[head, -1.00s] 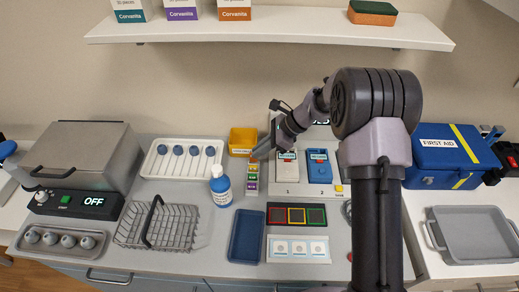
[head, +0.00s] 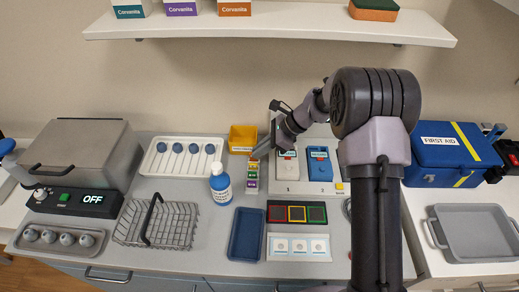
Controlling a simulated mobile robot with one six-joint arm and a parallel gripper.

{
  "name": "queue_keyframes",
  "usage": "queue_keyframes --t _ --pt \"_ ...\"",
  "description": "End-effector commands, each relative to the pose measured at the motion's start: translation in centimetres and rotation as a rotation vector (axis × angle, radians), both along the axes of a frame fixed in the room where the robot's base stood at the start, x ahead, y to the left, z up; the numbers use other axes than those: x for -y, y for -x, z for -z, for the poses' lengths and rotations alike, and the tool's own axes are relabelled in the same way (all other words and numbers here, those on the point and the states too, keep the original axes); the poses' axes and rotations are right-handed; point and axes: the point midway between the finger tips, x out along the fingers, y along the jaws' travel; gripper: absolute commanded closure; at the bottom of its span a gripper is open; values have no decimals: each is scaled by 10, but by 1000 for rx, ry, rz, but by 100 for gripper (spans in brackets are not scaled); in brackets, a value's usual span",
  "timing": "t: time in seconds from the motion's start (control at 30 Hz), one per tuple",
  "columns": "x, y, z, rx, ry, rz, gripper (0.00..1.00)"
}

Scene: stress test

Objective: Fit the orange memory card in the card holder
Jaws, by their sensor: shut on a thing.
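The card holder (head: 252,183) is a narrow upright strip on the counter, with small coloured cards or labels stacked along it, green and purple among them. My gripper (head: 257,154) is at its far end, pointing down and left, with its fingertips close above the top of the holder. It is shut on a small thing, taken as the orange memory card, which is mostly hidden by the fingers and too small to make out. I cannot tell whether the card touches the holder or sits in a slot.
A yellow bin (head: 242,138) stands just behind the holder. A blue-and-white bottle (head: 220,184) stands to its left. A blue tray (head: 246,234) and a panel of coloured squares (head: 297,213) lie in front.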

Motion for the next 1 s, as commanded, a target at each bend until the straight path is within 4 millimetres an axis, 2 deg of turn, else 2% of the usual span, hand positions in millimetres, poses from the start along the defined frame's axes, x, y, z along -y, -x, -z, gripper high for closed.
queue_keyframes --t 1.0 --pt "0 0 10 0 0 0 100"
